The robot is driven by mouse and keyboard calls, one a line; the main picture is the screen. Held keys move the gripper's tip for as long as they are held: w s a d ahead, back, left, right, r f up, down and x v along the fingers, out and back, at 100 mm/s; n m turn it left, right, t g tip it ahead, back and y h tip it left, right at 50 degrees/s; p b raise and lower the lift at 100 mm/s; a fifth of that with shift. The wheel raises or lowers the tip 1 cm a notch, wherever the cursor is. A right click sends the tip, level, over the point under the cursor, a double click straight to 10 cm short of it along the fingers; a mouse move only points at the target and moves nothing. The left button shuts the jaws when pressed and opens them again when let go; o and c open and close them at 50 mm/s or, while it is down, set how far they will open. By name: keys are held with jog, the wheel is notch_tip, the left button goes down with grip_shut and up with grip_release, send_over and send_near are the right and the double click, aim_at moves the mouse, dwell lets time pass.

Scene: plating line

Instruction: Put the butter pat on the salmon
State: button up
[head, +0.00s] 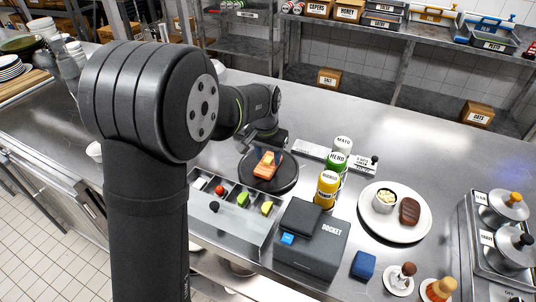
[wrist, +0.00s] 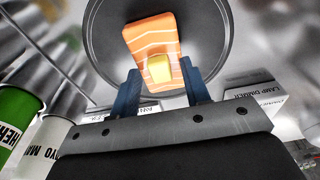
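The salmon (head: 264,172) is an orange fillet with pale stripes on a round dark plate (head: 285,184). It also shows in the wrist view (wrist: 150,42). The butter pat (wrist: 160,68) is a small yellow block that appears to lie on the salmon. In the head view the butter pat (head: 268,157) is a small pale yellow spot on the fillet. My gripper (wrist: 161,82) is close to the salmon, with its two blue fingers apart. The butter shows between the fingertips, with a gap on each side. In the head view my arm partly hides the gripper.
Beside the plate stand bottles labelled MAYO (head: 342,146), HERB (head: 336,163) and a yellow one (head: 326,190). A bin of garnishes (head: 230,225) lies in front. A docket box (head: 312,250) and a white plate with a steak (head: 395,232) are to the right.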

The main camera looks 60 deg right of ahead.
aim_at(269, 158)
jog(key=shift+r, duration=0.1)
notch_tip(269, 158, up, 12)
jog(key=a, duration=0.1)
jog(key=shift+a, duration=0.25)
dwell(0.4)
jog(key=f, duration=0.4)
jog(key=d+f, duration=0.1)
jog(key=f, duration=0.7)
jog(key=shift+d+f, duration=0.2)
jog(key=shift+d, duration=0.05)
notch_tip(269, 158, up, 3)
jog(key=shift+f, duration=0.15)
jog(key=shift+r, duration=0.65)
